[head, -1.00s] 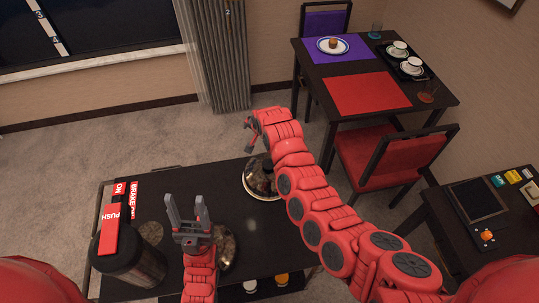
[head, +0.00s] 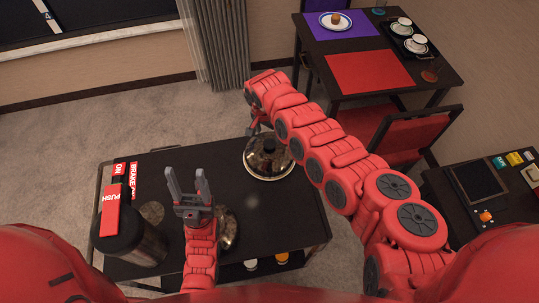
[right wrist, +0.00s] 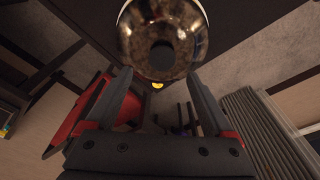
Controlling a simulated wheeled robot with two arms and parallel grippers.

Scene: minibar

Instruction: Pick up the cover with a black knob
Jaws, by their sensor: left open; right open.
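A shiny round metal cover with a black knob (head: 268,160) sits at the far right part of the black cart top. In the right wrist view, the cover (right wrist: 162,28) is straight ahead, with its dark knob (right wrist: 162,56) facing me just beyond the fingertips. My right gripper (head: 255,124) is open and empty at the far side of the cover, partly hidden by its arm. It also shows in the right wrist view (right wrist: 158,78). My left gripper (head: 186,176) is open, pointing up above the cart. A second shiny cover (head: 230,230) is partly hidden behind the left arm.
The cart top (head: 215,165) is clear between the two covers. A dark cylindrical container (head: 145,246) stands at its left, near red labels. Small cups sit on a lower shelf. A dining table (head: 440,75) and red chair (head: 412,132) stand beyond, and a side table is at the right.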

